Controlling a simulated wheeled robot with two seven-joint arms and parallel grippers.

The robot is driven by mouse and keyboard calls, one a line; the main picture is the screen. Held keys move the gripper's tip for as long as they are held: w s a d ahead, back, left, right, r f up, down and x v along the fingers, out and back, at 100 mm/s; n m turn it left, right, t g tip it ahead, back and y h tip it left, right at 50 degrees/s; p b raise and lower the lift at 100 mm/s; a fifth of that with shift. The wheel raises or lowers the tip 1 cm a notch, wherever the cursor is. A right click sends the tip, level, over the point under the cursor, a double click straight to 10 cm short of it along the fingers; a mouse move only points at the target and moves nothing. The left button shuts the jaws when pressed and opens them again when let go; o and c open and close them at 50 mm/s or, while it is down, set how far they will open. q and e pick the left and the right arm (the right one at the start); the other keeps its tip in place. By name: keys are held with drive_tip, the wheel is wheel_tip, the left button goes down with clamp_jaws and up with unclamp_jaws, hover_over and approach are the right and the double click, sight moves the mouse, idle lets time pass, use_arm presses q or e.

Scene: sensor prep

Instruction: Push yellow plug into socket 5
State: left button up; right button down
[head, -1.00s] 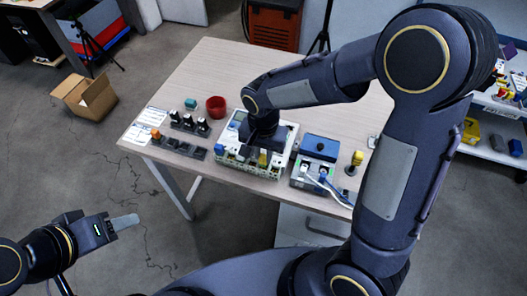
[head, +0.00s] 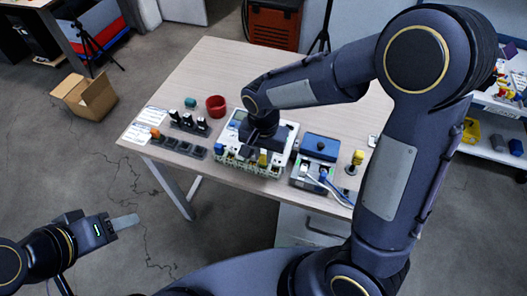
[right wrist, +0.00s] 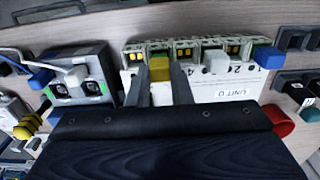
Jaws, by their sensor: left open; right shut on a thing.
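The yellow plug (right wrist: 159,69) is between the two fingers of my right gripper (right wrist: 158,86) in the right wrist view. It is at the row of sockets along the edge of the white unit (right wrist: 225,90); how deep it sits I cannot tell. In the head view the yellow plug (head: 263,159) shows at the unit's near edge, below my right gripper (head: 262,144). The socket under it is hidden, and I cannot read its number. My left gripper (head: 122,223) is open and empty, off the table at the lower left.
A white plug (right wrist: 215,62) and a blue plug (right wrist: 267,56) sit in the same row. A grey box with cables (right wrist: 78,80) stands beside the unit. A red bowl (head: 216,106) and black holders (head: 178,146) are at the left. The table's back is clear.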

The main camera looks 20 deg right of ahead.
drive_tip(key=shift+f+b, duration=0.55)
drive_tip(key=shift+f, duration=0.05)
idle(1.2)
drive_tip(key=c, duration=1.1)
unclamp_jaws()
drive_tip(key=shift+o, duration=0.2)
drive_tip(key=shift+r, duration=0.2)
drive_tip(key=shift+r+p, duration=2.85)
drive_tip(key=shift+r, duration=0.55)
